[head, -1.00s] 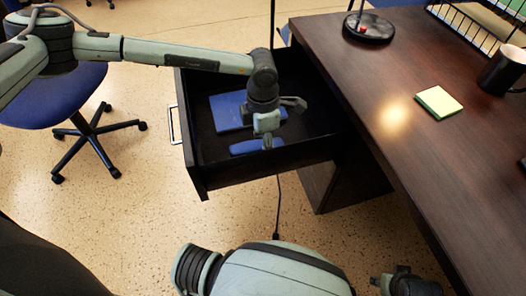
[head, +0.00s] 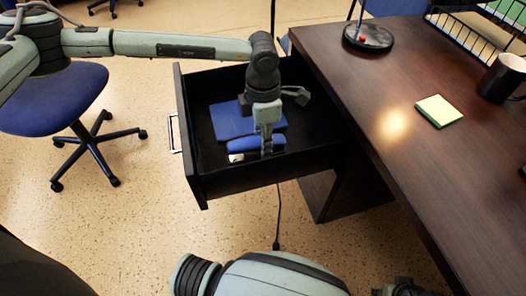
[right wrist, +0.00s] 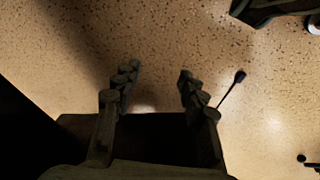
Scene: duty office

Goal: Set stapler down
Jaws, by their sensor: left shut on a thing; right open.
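The blue stapler (head: 243,146) is in the open drawer (head: 222,182) of the desk, in the head view. A pale end of it shows at its left. My left gripper (head: 266,148) points down into the drawer and is shut on the stapler; its fingers hide part of it. I cannot tell whether the stapler touches the drawer floor. A flat blue book or pad (head: 230,120) lies in the drawer just behind the stapler. My right gripper (right wrist: 158,76) is open and empty above the floor in the right wrist view.
The dark desk (head: 400,165) stands right of the drawer. On it are a sticky-note pad (head: 439,111), a black mug (head: 501,78), a lamp base (head: 368,37) and a wire tray (head: 480,32). A blue chair (head: 55,95) stands left. The drawer's back has bare floor.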

